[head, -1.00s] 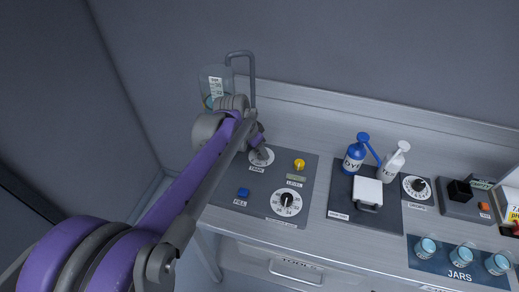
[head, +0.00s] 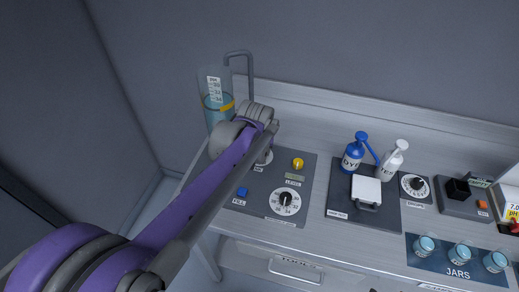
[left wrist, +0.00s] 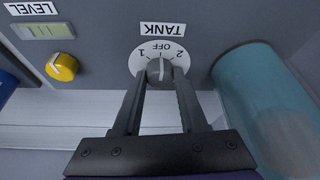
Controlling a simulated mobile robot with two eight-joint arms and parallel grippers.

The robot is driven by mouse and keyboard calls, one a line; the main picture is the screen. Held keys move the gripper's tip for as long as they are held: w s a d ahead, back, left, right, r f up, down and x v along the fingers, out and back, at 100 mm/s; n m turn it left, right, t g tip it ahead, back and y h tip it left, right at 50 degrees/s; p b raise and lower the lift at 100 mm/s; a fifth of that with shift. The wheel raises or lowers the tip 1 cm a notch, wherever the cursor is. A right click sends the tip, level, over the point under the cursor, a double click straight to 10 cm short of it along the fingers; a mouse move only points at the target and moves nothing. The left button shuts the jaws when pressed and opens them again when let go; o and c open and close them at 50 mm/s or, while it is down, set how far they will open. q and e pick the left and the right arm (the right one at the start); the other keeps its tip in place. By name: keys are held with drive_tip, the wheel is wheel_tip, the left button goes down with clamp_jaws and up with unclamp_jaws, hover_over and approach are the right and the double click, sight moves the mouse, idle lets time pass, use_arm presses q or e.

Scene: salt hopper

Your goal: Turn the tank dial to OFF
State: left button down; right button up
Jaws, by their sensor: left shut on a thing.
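The tank dial (left wrist: 136,66) is a white disc marked 1, OFF and 2 with a grey knob (left wrist: 160,70) at its centre, under a TANK label (left wrist: 163,29). The knob's white line appears to point at OFF. My left gripper (left wrist: 161,82) is shut on the knob, one finger on each side. In the head view the dial (head: 267,157) is partly covered by my left wrist, and the fingertips are hidden. The clear tank (head: 217,100) holds blue liquid and stands behind the panel; it also shows in the left wrist view (left wrist: 265,95). My right gripper is not seen.
The panel also carries a yellow knob (head: 298,163), a LEVEL display (head: 294,178), a blue FILL button (head: 241,192) and a numbered dial (head: 285,202). To the right stand a blue bottle (head: 352,157), a white bottle (head: 392,162) and several jars on a mat (head: 420,258).

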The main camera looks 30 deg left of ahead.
use_arm(q)
drive_tip(key=shift+n, duration=0.3)
drive_tip(key=shift+c, duration=2.2)
unclamp_jaws()
drive_tip(key=v, duration=1)
drive_tip(key=shift+r+p, duration=0.4)
drive_tip(key=shift+p, duration=0.05)
drive_tip(key=shift+d, duration=0.15)
